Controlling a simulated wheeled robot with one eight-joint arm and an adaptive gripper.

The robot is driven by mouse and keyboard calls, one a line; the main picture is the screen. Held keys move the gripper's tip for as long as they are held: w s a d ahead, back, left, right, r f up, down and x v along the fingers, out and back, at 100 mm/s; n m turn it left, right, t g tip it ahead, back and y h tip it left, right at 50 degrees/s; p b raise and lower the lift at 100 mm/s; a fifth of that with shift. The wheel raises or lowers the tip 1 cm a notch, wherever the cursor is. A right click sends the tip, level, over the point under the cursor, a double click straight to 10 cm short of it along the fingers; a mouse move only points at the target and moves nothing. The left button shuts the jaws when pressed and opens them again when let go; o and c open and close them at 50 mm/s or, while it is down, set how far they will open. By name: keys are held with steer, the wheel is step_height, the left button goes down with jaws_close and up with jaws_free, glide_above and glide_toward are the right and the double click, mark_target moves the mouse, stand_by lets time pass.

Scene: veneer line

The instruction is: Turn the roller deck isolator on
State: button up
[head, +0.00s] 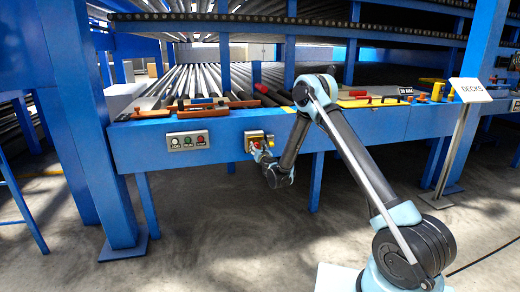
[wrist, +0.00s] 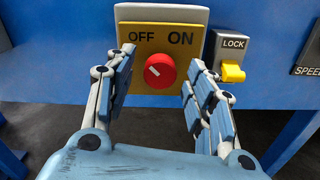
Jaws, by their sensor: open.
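The isolator's yellow plate (wrist: 135,75), on a pale box, reads OFF at left and ON at right. Its round red knob (wrist: 160,70) bears a short white mark slanting to the upper left, towards OFF. In the head view the isolator (head: 257,136) is on the front of the blue beam, partly hidden by my gripper (head: 264,157). In the wrist view my gripper (wrist: 162,62) is open, with one finger on each side of the knob. A gap shows between each finger and the knob, and nothing is held.
A grey LOCK box (wrist: 231,46) with a yellow lever (wrist: 232,72) sits just right of the isolator, close to the right finger. A button panel (head: 187,141) is further left on the beam. A sign on a stand (head: 470,90) reads DECKS at right.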

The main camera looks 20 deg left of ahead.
steer(key=shift+w+a, duration=0.25)
steer(key=shift+w, duration=0.05)
steer(key=shift+c, duration=0.4)
steer(key=c, duration=1)
steer(key=shift+w+d+m, duration=0.1)
steer(key=shift+m, duration=0.2)
steer(key=m, duration=0.8)
steer(key=shift+d+m, duration=0.15)
steer(key=shift+m, duration=0.25)
steer(key=m, duration=0.4)
steer(key=shift+d+f+m, duration=0.1)
steer(key=shift+m, duration=2.2)
